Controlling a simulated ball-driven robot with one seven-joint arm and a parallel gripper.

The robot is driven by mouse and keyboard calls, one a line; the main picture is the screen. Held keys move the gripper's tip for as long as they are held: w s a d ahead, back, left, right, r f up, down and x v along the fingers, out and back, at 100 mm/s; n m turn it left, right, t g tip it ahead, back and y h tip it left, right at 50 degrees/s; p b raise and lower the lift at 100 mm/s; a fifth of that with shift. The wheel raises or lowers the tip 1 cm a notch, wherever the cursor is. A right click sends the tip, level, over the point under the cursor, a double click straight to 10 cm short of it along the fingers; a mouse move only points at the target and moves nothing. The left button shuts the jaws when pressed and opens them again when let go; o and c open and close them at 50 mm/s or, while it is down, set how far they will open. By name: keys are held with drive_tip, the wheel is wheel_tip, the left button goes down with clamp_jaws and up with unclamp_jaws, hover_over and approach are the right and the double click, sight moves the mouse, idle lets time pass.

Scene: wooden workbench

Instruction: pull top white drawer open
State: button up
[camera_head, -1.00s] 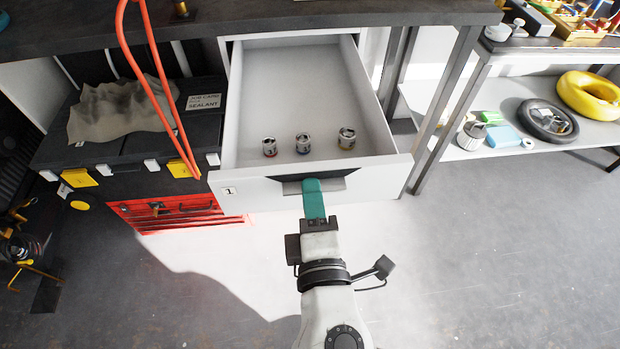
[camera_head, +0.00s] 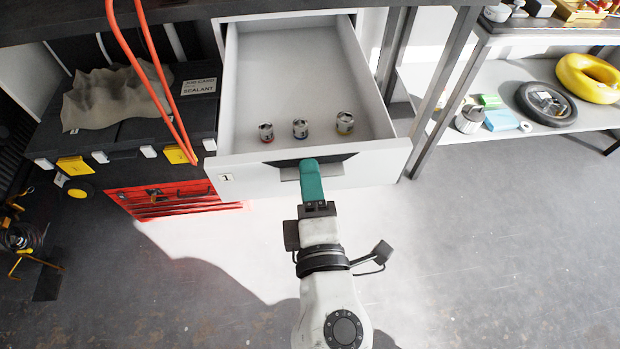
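The top white drawer (camera_head: 240,183) is pulled far out from under the dark bench top, and its inside is in plain view. It carries a label with the number 1 on the front left. Three small metal cylinders stand on its floor near the front: one at left (camera_head: 266,132), one in the middle (camera_head: 300,129) and one at right (camera_head: 345,123). My gripper (camera_head: 308,168), with teal fingers, is at the dark recessed handle (camera_head: 340,166) in the middle of the drawer front. The fingertips are at the handle's lip; whether they are closed on it is hidden from this angle.
A black cabinet with crumpled cloth (camera_head: 112,98) and a red toolbox (camera_head: 170,200) stand to the left. A red cable (camera_head: 150,75) hangs in front of them. A grey table leg (camera_head: 445,90) and a shelf with a yellow ring (camera_head: 588,78) are at right. The floor in front is clear.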

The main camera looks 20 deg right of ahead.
drive_tip(key=v, duration=1)
drive_tip(key=shift+s+a+b, duration=0.15)
drive_tip(key=shift+s+b, duration=0.2)
drive_tip(key=shift+b, duration=0.1)
drive_tip(key=w+d+f+m+g+h+p, duration=0.1)
drive_tip(key=d+f+m+g+p, duration=0.25)
drive_tip(key=d, duration=0.35)
drive_tip(key=d+f+m+g+h+p, duration=0.1)
drive_tip(key=d+f+m+g+p, duration=0.1)
drive_tip(key=d+m+g, duration=0.4)
drive_tip(key=s+d+f+m+g+y+p, duration=0.5)
drive_tip(key=s+f+g+y+p, duration=0.1)
drive_tip(key=s+y, duration=0.1)
drive_tip(key=shift+s+f+g, duration=0.3)
drive_tip(key=shift+s+g, duration=0.05)
drive_tip(key=shift+s, duration=0.2)
drive_tip(key=shift+d, duration=0.2)
